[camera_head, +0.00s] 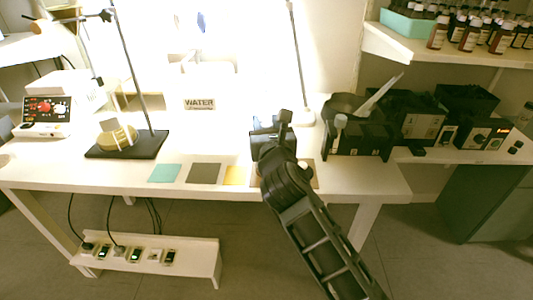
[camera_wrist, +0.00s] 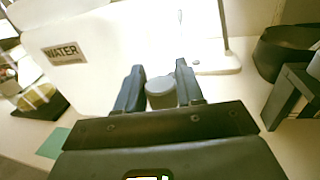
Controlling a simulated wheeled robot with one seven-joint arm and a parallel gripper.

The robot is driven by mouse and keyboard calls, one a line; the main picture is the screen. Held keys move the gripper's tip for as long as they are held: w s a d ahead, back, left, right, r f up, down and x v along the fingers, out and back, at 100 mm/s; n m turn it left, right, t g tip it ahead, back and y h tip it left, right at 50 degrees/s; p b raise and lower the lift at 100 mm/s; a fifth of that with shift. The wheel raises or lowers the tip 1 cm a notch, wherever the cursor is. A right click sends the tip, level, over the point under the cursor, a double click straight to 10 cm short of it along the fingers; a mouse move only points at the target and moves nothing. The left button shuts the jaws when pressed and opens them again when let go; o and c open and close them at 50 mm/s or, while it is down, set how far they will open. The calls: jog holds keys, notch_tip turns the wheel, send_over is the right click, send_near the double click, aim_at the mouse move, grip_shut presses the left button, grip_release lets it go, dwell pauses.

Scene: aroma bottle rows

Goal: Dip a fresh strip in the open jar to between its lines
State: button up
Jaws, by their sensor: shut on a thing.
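My gripper (camera_wrist: 159,70) is in the wrist view with a finger on each side of a grey, round-topped thing (camera_wrist: 160,88). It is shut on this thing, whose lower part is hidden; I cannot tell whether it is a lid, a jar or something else. I cannot make out a test strip with lines or a clearly open jar in either view.
A WATER sign (camera_head: 199,104) stands at the back. Teal (camera_head: 164,173), dark (camera_head: 204,173) and yellow (camera_head: 236,176) squares lie along the front edge. A stand (camera_head: 127,145) is at the left, black equipment (camera_head: 357,137) at the right. Bottles (camera_head: 470,36) fill the upper shelf.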

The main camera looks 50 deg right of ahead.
dwell(0.3)
jog(key=shift+r+p, duration=2.9)
jog(key=shift+p, duration=0.45)
